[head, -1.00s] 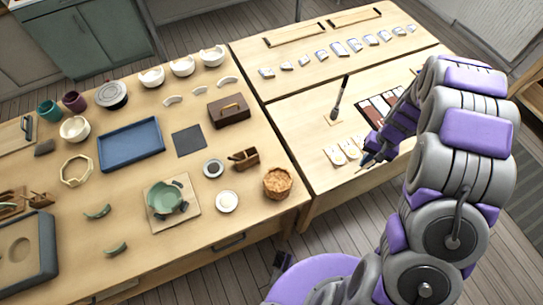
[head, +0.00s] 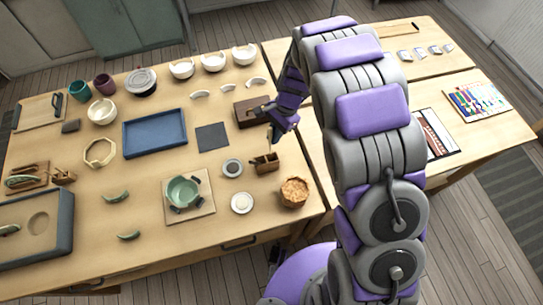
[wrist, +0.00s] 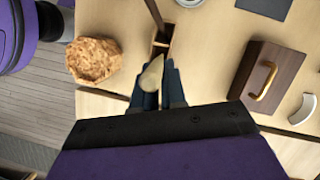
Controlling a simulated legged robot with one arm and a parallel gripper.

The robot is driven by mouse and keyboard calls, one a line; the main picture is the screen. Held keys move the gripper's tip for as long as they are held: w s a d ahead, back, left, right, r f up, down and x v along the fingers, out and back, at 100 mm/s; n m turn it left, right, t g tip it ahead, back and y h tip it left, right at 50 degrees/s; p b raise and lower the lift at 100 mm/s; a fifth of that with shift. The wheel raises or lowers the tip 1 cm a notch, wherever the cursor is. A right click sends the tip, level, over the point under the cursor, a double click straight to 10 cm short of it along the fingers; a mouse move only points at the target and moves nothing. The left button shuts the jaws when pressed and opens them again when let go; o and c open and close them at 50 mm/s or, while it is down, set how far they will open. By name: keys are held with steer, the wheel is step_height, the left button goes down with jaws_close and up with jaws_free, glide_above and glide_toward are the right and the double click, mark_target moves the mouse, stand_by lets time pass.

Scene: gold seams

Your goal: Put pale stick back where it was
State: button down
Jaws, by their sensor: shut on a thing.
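My gripper (wrist: 158,92) is shut on the pale stick (wrist: 152,74), whose light, tapered end shows between the dark fingers in the wrist view. In the head view my gripper (head: 275,134) hangs over the table just above a small wooden holder (head: 264,163). The holder also shows in the wrist view (wrist: 165,42), just ahead of the fingertips, with a dark brown stick (wrist: 153,12) standing in it. The rest of the pale stick is hidden by the fingers. I cannot tell if it touches the holder.
A brown box with a brass handle (wrist: 267,80) is close on the right in the wrist view. In the head view, a white dish (head: 242,203), a grey-centred dish (head: 232,168) and a dark square mat (head: 212,137) lie left of the holder.

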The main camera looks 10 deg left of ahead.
steer(key=f+b, duration=0.1)
steer(key=f, duration=0.8)
steer(key=shift+d, duration=0.4)
steer(key=c, duration=1.5)
jaws_free()
steer(key=shift+d, duration=0.2)
steer(key=o, duration=0.3)
steer(key=shift+a, duration=0.25)
steer(key=shift+r, duration=0.1)
